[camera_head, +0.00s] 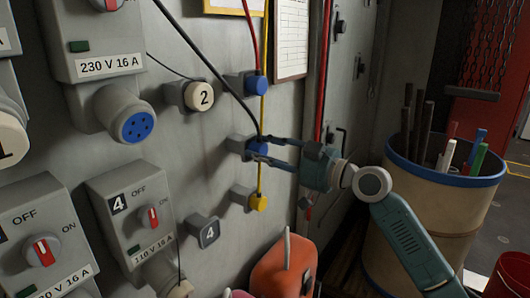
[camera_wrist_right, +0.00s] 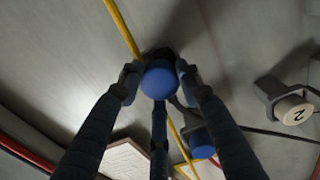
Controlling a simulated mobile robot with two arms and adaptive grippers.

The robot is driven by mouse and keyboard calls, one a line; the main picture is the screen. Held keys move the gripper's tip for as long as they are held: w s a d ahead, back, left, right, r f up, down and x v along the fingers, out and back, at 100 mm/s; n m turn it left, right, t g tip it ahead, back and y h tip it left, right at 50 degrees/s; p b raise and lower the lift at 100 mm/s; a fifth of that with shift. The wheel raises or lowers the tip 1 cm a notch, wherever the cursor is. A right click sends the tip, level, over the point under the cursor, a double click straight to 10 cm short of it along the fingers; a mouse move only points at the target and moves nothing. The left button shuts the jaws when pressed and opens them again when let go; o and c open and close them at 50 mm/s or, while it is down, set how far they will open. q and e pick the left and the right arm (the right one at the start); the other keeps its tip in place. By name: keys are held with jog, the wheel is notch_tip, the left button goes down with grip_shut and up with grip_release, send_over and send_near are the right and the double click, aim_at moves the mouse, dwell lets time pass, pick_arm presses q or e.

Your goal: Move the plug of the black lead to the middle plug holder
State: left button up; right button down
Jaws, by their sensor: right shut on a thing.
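The blue plug (camera_head: 258,147) of the black lead (camera_head: 206,68) is at the middle plug holder (camera_head: 237,143) on the grey wall. How deep the plug sits is hidden. My left gripper is not in view.
Above is another blue plug (camera_head: 256,84) with a red lead (camera_head: 251,36); below is a yellow plug (camera_head: 258,202) with a yellow lead. The yellow lead runs close behind the fingers. A bin (camera_head: 440,205) and an orange object (camera_head: 283,268) stand at right and below.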

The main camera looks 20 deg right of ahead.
jog(key=shift+w, duration=0.1)
jog(key=c, duration=1.1)
grip_release()
